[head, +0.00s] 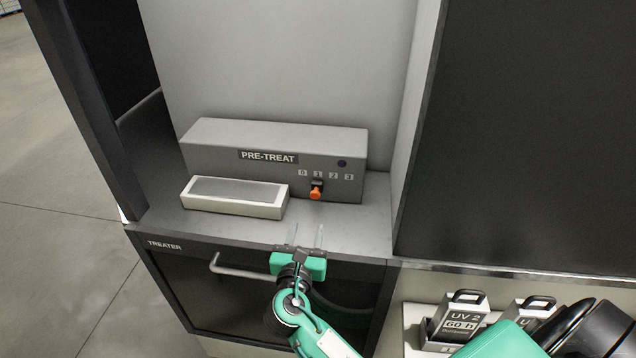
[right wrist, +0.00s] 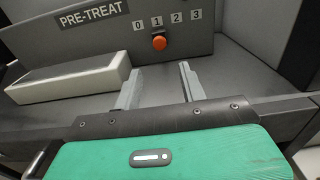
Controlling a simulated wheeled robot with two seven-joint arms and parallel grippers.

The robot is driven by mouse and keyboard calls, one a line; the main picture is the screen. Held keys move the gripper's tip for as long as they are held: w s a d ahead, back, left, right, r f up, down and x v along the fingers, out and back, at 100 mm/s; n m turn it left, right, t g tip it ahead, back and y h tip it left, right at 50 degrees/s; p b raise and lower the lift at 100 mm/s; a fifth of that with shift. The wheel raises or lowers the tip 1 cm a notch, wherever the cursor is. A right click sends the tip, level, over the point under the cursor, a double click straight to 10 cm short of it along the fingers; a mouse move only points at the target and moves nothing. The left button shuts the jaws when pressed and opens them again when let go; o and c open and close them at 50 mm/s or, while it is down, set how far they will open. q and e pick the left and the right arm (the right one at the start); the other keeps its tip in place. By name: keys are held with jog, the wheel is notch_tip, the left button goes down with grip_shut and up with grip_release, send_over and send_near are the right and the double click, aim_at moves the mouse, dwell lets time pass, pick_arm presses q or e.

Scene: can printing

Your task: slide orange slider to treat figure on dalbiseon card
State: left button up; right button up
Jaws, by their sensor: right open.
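The orange slider (head: 316,193) sits on the front of the grey PRE-TREAT box (head: 225,150), under the scale marked 0, 1, 2, 3. It is below the 1 mark. In the right wrist view the orange slider (right wrist: 159,43) shows ahead of the fingers, also at about 1. My right gripper (head: 306,236) is open and empty, over the front edge of the treater shelf, short of the slider. Its two fingers (right wrist: 158,84) point toward the box. My left gripper is not in view. No dalbiseon card is readable in these views.
A white tray-like block with a grey top (head: 187,197) stands left of the slider. The treater cabinet has a bar handle (head: 235,271) below the shelf. Boxes marked UV 2 (head: 462,318) stand at the lower right. Side walls enclose the shelf.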

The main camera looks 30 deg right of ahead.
aim_at(316, 196)
jog(key=w+d+p, duration=0.1)
jog(key=w+d+r+p, duration=0.1)
jog(key=w, duration=0.1)
jog(key=shift+w+d+r, duration=0.1)
jog(key=shift+w+d, duration=0.15)
jog(key=shift+d, duration=0.1)
jog(key=x, duration=0.2)
jog(key=p+x, duration=0.1)
jog(key=x, duration=0.1)
jog(key=shift+w+d+f, duration=0.1)
jog(key=shift+f, duration=0.15)
jog(key=p+x, duration=0.1)
jog(key=x, duration=0.2)
jog(key=shift+w, duration=0.1)
jog(key=shift+w+d+f+p, duration=0.1)
jog(key=shift+w+d+p, duration=0.2)
jog(key=shift+w, duration=0.05)
grip_shut()
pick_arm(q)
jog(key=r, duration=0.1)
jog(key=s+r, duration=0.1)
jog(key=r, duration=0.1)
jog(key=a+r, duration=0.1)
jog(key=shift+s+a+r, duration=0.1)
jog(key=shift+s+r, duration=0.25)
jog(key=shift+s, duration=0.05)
pick_arm(e)
jog(key=shift+s+d, duration=0.1)
